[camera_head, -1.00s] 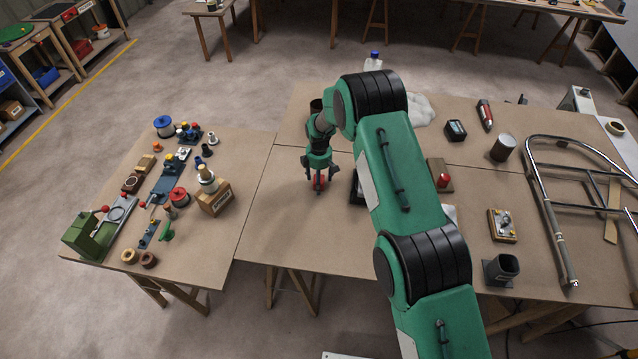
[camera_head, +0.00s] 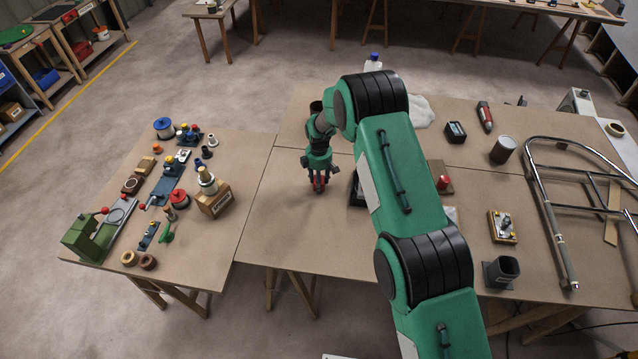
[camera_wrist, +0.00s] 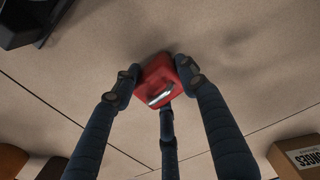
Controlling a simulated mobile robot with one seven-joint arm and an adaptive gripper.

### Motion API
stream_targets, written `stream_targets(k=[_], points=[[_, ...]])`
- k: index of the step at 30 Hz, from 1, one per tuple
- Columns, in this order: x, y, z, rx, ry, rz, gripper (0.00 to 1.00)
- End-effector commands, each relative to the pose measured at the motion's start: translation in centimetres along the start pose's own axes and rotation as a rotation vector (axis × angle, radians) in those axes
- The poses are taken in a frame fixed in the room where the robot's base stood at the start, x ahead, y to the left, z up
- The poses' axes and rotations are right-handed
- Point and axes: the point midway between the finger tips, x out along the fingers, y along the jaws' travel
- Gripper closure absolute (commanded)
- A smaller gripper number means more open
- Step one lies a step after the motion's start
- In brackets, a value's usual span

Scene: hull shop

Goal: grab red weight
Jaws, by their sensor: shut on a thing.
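The red weight (camera_wrist: 163,74) is a small red block with a silvery metal bar on the side facing the wrist camera. It sits between the fingertips of my gripper (camera_wrist: 160,82), with fingers pressed to its left and right sides and another finger below it in the picture. In the head view, my gripper (camera_head: 319,184) points down at the left part of the larger table, and the red of the weight shows between its fingers. The weight is at or close to the tabletop; I cannot tell whether it touches.
A black object (camera_head: 357,190) stands just right of my gripper, partly hidden by my arm. A cardboard box (camera_head: 214,201) stands on the left table (camera_head: 215,250) near the seam. The larger table (camera_head: 290,235) is clear in front of my gripper.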

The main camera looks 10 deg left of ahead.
Motion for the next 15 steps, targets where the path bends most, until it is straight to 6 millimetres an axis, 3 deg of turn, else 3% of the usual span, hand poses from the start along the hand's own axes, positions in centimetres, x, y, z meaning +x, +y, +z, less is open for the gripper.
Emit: stream_targets(k=[8,15], points=[[-3.0,0.2,-0.1,0.000,0.002,0.006,1.00],[-3.3,-2.9,0.9,0.000,0.000,0.001,1.00]])
